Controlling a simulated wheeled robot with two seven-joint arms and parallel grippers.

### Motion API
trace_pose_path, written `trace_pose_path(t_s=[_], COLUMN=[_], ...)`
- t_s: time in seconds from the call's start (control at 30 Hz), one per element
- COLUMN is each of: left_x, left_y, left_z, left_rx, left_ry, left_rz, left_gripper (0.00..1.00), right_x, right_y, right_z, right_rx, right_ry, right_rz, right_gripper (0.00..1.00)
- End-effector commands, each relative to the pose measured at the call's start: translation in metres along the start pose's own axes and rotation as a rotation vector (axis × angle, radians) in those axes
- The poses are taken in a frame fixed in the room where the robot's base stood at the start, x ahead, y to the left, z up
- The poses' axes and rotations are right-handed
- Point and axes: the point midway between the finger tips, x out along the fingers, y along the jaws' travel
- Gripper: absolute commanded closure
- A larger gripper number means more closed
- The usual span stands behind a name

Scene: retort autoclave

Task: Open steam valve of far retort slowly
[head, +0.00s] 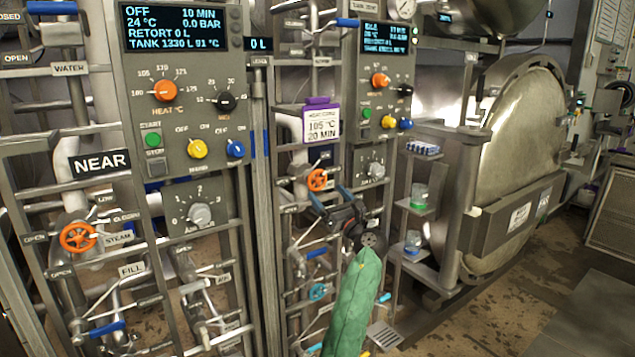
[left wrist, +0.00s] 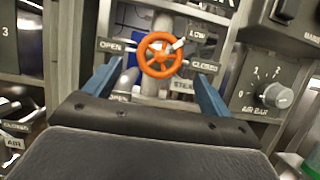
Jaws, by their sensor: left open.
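The far retort's steam valve is an orange handwheel (head: 317,180) on the narrow pipe panel left of the far control box. It also shows in the left wrist view (left wrist: 160,55), among plates reading OPEN, LOW, CLOSED and a partly covered STEAM. My left gripper (head: 330,197), on the green-sleeved arm, is open just below and in front of the wheel. In the left wrist view its blue fingers (left wrist: 155,78) stand either side of the wheel's lower part, with no contact visible. My right gripper is not seen.
The near retort's panel has its own orange steam wheel (head: 78,237) beside a NEAR sign (head: 99,162). The far control box (head: 372,90) sits above right of my gripper. A blue-green handwheel (head: 318,292) is below. Shelves and the round retort door (head: 525,125) stand to the right.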

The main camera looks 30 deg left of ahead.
Motion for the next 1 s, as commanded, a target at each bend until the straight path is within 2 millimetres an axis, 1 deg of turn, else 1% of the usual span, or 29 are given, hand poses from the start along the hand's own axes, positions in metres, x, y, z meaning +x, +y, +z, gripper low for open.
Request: trace_pose_path(t_s=[0.03, 0.2, 0.4, 0.6, 0.83, 0.87, 1.0], left_x=[0.009, 0.034, 0.057, 0.066, 0.066, 0.066, 0.066], left_y=[0.001, 0.0, 0.0, 0.0, 0.0, 0.0, 0.0], left_z=[0.003, 0.003, 0.002, 0.001, 0.0, 0.0, 0.0], left_rx=[0.0, -0.002, -0.002, -0.003, -0.003, -0.003, -0.004], left_ry=[-0.001, -0.001, 0.0, 0.0, 0.0, 0.0, 0.0], left_rz=[0.002, 0.001, 0.001, 0.0, 0.0, 0.0, 0.0], left_gripper=[0.17, 0.17, 0.17, 0.17, 0.17, 0.21, 0.48], right_x=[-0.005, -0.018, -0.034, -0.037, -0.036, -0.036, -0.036], right_y=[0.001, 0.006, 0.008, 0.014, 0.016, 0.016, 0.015], right_z=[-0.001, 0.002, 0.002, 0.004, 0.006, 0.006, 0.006], right_rx=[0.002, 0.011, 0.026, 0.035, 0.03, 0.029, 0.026], right_ry=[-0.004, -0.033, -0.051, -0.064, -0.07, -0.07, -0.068], right_rz=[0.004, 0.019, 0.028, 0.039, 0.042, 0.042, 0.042], right_gripper=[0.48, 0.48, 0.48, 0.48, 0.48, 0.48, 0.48])
